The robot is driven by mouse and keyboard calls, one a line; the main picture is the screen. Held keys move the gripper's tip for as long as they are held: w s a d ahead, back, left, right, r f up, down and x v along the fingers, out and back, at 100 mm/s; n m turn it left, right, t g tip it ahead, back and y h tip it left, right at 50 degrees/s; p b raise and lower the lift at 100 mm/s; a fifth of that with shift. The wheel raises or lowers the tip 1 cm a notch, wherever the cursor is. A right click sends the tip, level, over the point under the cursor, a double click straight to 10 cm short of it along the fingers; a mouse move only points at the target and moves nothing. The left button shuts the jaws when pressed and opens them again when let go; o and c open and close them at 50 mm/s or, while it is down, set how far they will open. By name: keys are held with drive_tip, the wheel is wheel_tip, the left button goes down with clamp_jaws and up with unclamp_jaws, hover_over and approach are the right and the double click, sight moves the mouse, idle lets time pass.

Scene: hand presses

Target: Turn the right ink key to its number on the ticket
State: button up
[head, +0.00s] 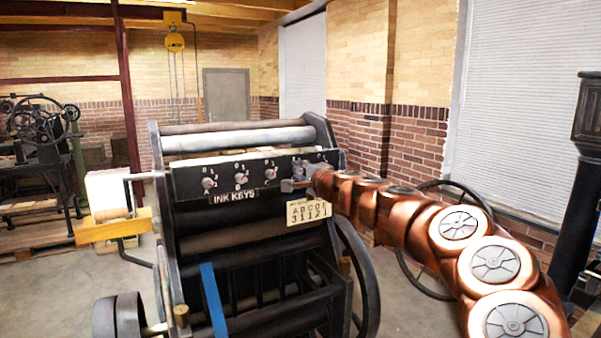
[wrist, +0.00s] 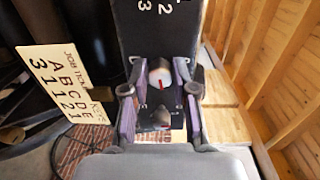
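The ink key panel (head: 190,184) is a black strip on the press with a row of small silver knobs and numbers. My gripper (head: 298,178) is at its right end and hides part of that end. In the wrist view my gripper (wrist: 160,76) is open, its fingers on either side of a silver knob (wrist: 160,73) with a red mark. I cannot tell if they touch it. Another knob with a red mark (wrist: 163,118) shows lower between the fingers. The job ticket (head: 309,211) hangs below the panel; in the wrist view the ticket (wrist: 62,92) reads A B C D E, 3 1 1 2 1.
The press has rollers (head: 238,139) above the panel and a large dark wheel (head: 360,275) at its right side. A yellow wooden shelf (head: 105,232) juts out at the left. Open concrete floor (head: 60,290) lies at the front left.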

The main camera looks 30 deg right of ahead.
drive_tip(key=o, duration=0.4)
drive_tip(key=shift+c, duration=0.2)
drive_tip(key=s+a, duration=0.1)
drive_tip(key=s, duration=1.1)
drive_tip(key=shift+r, duration=0.2)
drive_tip(key=shift+a, duration=0.1)
